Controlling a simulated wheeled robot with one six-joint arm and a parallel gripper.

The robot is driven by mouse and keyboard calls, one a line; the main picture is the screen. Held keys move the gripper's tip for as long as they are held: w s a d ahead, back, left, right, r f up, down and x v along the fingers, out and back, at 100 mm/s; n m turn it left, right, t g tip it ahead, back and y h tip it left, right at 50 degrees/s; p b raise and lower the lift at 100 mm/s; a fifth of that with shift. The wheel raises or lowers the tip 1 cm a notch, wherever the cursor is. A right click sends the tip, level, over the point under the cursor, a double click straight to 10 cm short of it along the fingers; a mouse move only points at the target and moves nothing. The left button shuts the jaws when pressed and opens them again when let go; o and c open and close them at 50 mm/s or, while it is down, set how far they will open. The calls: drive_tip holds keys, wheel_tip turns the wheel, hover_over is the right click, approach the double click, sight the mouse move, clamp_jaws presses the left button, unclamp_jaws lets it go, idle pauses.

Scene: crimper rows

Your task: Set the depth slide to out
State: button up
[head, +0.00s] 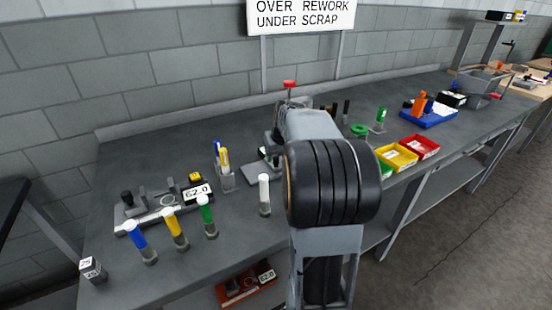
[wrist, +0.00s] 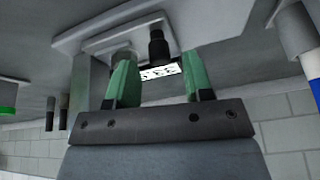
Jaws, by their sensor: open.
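In the wrist view, my gripper (wrist: 162,78) shows two green fingers spread apart. A black knob (wrist: 157,43) on a light grey stepped fixture (wrist: 100,35) shows in the gap between them, with a black-and-white label (wrist: 160,72) close by. I cannot tell whether the fingers touch the knob, or whether it belongs to the depth slide. In the head view, my arm covers the gripper and much of a bench device with a red knob (head: 289,84) and a grey base plate (head: 258,172). The slide's setting cannot be read.
On the grey bench (head: 150,165) stand a white-capped tube (head: 264,195), a pen holder (head: 225,178), a fixture marked 62.0 (head: 198,194) and several coloured tubes. Yellow (head: 397,157) and red (head: 424,146) bins and a blue tray (head: 430,118) lie right of my arm.

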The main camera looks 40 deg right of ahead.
drive_tip(key=shift+x, duration=0.8)
drive_tip(key=shift+c, duration=0.4)
clamp_jaws()
